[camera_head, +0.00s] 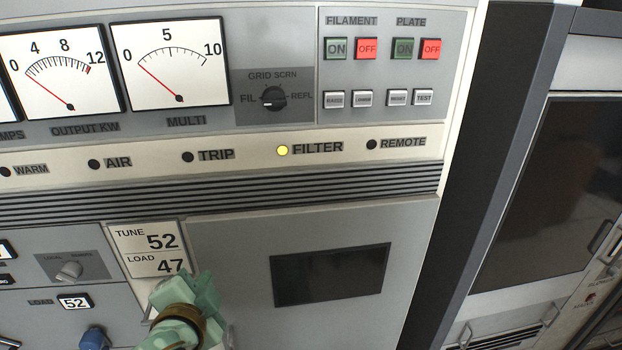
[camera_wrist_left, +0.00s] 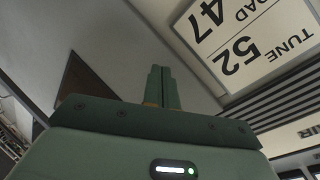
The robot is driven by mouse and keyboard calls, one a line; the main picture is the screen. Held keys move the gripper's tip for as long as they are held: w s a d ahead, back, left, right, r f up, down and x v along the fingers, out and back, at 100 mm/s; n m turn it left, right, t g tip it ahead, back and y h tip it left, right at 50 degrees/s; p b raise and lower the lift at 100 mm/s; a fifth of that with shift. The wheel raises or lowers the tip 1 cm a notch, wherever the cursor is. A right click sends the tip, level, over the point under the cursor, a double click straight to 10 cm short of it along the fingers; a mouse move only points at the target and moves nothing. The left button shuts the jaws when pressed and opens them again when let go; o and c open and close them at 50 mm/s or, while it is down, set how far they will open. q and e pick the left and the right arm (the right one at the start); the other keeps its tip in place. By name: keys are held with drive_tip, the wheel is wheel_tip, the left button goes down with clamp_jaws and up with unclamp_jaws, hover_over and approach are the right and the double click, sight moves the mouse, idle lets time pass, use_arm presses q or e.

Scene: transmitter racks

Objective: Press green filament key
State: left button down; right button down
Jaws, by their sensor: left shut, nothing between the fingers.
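The green filament ON key (camera_head: 337,48) is at the upper right of the rack panel in the head view, under the FILAMENT label (camera_head: 352,21). It is the leftmost key of its row. My left gripper (camera_head: 190,291) is low in the head view, in front of the TUNE/LOAD card, well below and left of the key. In the left wrist view its fingers (camera_wrist_left: 161,86) are together and empty. The key does not show in the left wrist view. My right gripper is in neither view.
Right of the key are the red filament OFF key (camera_head: 367,48), green plate ON key (camera_head: 403,48) and red plate OFF key (camera_head: 431,48). Small grey buttons (camera_head: 363,98) lie below. The selector knob (camera_head: 273,97) stands out to their left. The FILTER lamp (camera_head: 282,150) glows yellow.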

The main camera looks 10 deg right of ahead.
use_arm(q)
drive_tip(key=d+r, duration=0.1)
drive_tip(key=r, duration=0.2)
drive_tip(key=d+r+m+t+h, duration=0.1)
drive_tip(key=r, duration=0.3)
drive_tip(key=d+r+m+t, duration=0.1)
drive_tip(key=r, duration=0.2)
drive_tip(key=shift+w+d+r+h+p, duration=0.3)
drive_tip(key=shift+w+d+h+p, duration=0.05)
drive_tip(key=shift+d+h+p, duration=0.05)
drive_tip(key=s+d+r+m+t+h, duration=0.1)
drive_tip(key=s+d+r+m+h, duration=0.2)
drive_tip(key=d+r+m+h, duration=0.3)
drive_tip(key=s+d+r+m+t+h, duration=0.1)
drive_tip(key=s+d+r+m+h, duration=0.3)
drive_tip(key=d+r, duration=0.8)
wheel_tip(320, 180, up, 6)
drive_tip(key=m+h, duration=0.2)
drive_tip(key=m, duration=0.2)
drive_tip(key=shift+s+m, duration=0.25)
drive_tip(key=shift+m, duration=0.15)
